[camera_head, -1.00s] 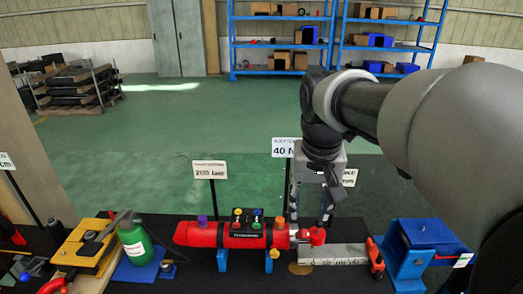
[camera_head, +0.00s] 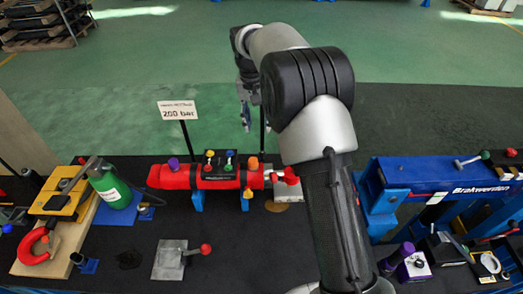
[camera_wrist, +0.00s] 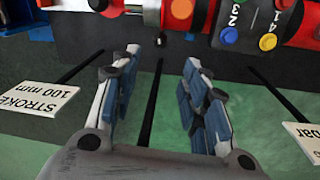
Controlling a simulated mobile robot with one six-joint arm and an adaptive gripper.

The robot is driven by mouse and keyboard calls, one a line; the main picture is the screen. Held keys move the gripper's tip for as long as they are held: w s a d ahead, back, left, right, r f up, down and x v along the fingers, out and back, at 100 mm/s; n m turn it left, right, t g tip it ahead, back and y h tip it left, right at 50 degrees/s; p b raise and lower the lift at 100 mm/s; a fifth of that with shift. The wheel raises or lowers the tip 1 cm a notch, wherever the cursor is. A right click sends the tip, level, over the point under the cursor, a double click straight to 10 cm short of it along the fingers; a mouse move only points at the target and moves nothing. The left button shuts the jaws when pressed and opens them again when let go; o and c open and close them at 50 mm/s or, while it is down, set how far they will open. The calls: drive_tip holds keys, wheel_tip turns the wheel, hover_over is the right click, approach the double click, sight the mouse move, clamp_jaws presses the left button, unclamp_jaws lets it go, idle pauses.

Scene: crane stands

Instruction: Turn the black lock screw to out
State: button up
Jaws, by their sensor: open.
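I cannot pick out the black lock screw for sure in either view. A red cylinder (camera_head: 205,177) with coloured knobs on a black block lies on blue feet on the black bench. Its rod and a red end piece (camera_head: 288,177) point right. My gripper (camera_head: 246,118) hangs behind the cylinder, past the back of the bench, fingers down. In the wrist view my gripper (camera_wrist: 160,62) is open and empty, with green floor between its fingers.
A "200 bar" sign (camera_head: 180,111) on a thin post stands left of my gripper. A "STROKE 100 mm" sign (camera_wrist: 40,97) is left in the wrist view. A blue stand (camera_head: 430,180) is at right, a green bottle (camera_head: 112,190) at left.

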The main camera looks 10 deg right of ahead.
sight(262, 152)
drive_tip(key=f+b, duration=0.1)
drive_tip(key=f, duration=0.3)
drive_tip(key=f+b, duration=0.1)
drive_tip(key=f, duration=0.3)
drive_tip(key=d+f+b, duration=0.1)
drive_tip(key=f, duration=0.4)
drive_tip(key=shift+s, duration=0.15)
drive_tip(key=shift+c, duration=0.3)
clamp_jaws()
